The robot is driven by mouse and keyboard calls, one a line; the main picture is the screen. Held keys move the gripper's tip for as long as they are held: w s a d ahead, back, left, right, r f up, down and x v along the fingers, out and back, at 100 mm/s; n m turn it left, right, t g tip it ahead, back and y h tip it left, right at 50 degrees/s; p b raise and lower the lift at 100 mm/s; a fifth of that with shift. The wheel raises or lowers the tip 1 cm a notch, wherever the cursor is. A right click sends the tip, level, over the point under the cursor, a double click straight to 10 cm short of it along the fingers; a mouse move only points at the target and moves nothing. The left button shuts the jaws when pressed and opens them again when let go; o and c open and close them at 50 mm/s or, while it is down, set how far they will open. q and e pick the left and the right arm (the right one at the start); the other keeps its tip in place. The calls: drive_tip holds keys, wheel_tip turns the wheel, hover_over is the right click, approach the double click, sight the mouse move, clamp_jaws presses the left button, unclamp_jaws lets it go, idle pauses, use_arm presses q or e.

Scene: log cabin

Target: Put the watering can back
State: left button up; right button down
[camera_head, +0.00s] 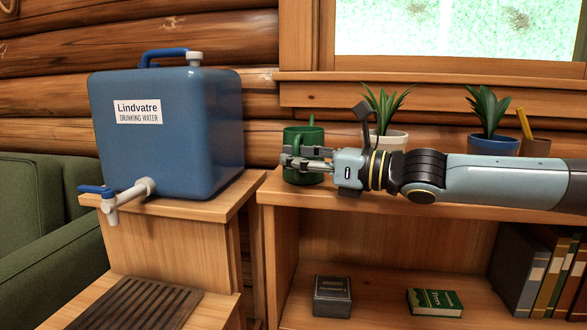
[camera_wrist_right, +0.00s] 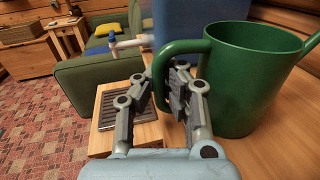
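The green watering can (camera_head: 303,138) is upright at the left end of the wooden shelf top (camera_head: 285,190). In the right wrist view the can (camera_wrist_right: 250,75) fills the upper right, with its handle towards me and its spout at the right edge. My right gripper (camera_head: 297,158) reaches in from the right, in front of the can. In the wrist view its fingers (camera_wrist_right: 160,90) lie on both sides of the handle and appear shut on it. The can's base looks at or very near the shelf top; a small gap cannot be ruled out. My left gripper is not in view.
A blue water container (camera_head: 170,145) with a tap stands left on a wooden stand, above a slatted drip tray (camera_head: 135,305). Potted plants (camera_head: 392,138) (camera_head: 490,144) stand behind my right arm. Books and a small box (camera_head: 332,296) are on the lower shelf.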

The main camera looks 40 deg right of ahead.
drive_tip(key=c, duration=1.5)
unclamp_jaws()
